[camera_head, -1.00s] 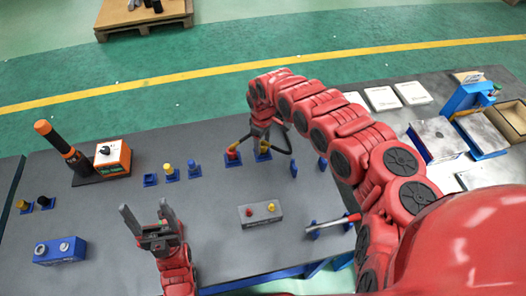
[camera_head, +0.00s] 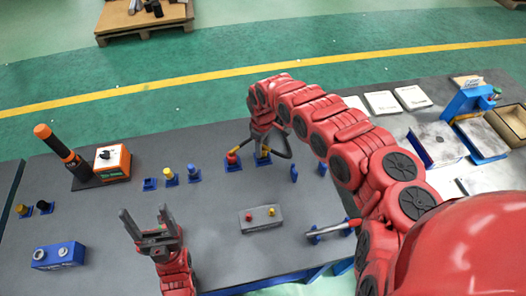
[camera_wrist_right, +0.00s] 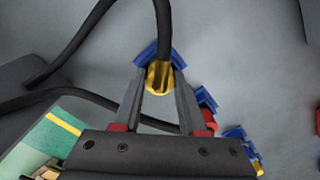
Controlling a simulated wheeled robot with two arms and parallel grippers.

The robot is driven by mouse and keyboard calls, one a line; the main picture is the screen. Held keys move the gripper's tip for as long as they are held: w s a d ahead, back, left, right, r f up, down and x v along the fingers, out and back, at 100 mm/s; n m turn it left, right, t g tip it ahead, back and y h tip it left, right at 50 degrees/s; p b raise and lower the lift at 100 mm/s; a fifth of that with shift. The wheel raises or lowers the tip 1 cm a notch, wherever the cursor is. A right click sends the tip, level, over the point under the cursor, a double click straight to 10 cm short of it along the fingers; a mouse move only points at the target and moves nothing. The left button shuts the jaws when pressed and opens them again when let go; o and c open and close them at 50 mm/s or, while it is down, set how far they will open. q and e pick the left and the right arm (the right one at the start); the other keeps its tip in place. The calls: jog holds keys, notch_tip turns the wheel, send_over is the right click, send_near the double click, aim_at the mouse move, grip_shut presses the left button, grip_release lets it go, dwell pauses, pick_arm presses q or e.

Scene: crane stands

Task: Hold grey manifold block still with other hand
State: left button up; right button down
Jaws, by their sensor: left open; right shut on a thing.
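The grey manifold block (camera_head: 262,219) lies on the dark table near the middle in the head view. A red fitting and a yellow fitting stand on its top. My left gripper (camera_head: 145,212) is open and empty, to the left of the block and apart from it. My right gripper (camera_head: 263,156) is beyond the block. In the right wrist view its fingers (camera_wrist_right: 158,85) are shut on a gold hose connector (camera_wrist_right: 158,78) with a black hose (camera_wrist_right: 163,25), at a blue holder (camera_wrist_right: 148,52). Whether the connector still sits in the holder is unclear.
A blue block (camera_head: 58,255) with two ports lies at the left front. An orange box (camera_head: 112,160) stands behind. Several blue holders with coloured fittings line the table. A red-handled tool (camera_head: 333,230) rests right of the grey block. The table between my left gripper and the grey block is clear.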

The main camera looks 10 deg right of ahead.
jog(key=shift+r+p, duration=1.9)
jog(key=shift+r, duration=0.6)
